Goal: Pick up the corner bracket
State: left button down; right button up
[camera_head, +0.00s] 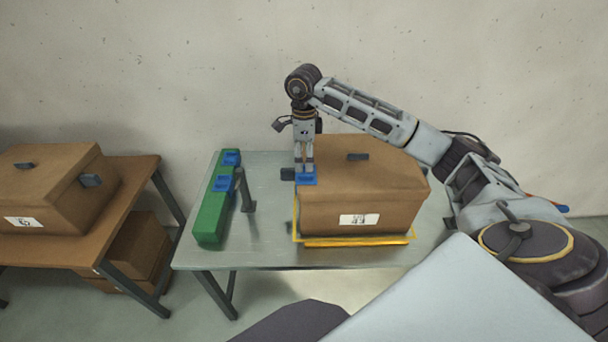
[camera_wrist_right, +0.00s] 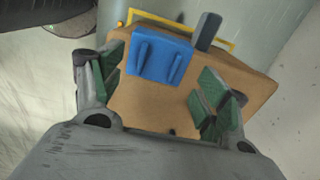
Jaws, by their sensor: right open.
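A blue corner bracket (camera_head: 307,179) sits at the left corner of the closed brown box (camera_head: 345,213) on the grey table. It also shows in the right wrist view (camera_wrist_right: 160,56), with two raised ribs, lying at the box's edge. My right gripper (camera_head: 304,166) points down just above this bracket. In the wrist view its green-padded fingers (camera_wrist_right: 157,85) are spread wide, with nothing between them but the brown box surface; the bracket lies beyond the tips. Whether a finger touches the bracket I cannot tell. My left gripper is not in view.
Two more blue brackets (camera_head: 222,182) sit on a green holder (camera_head: 210,216) at the left of the grey table (camera_head: 262,252). A dark post (camera_head: 244,190) stands beside it. A yellow frame (camera_head: 357,241) lies around the box's base. Another brown box (camera_head: 52,190) stands on the left table.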

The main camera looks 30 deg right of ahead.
aim_at(305, 174)
jog(key=shift+s+d+f+p, duration=0.15)
jog(key=shift+f+p, duration=0.4)
jog(key=shift+f, duration=1.65)
jog(key=c, duration=1.1)
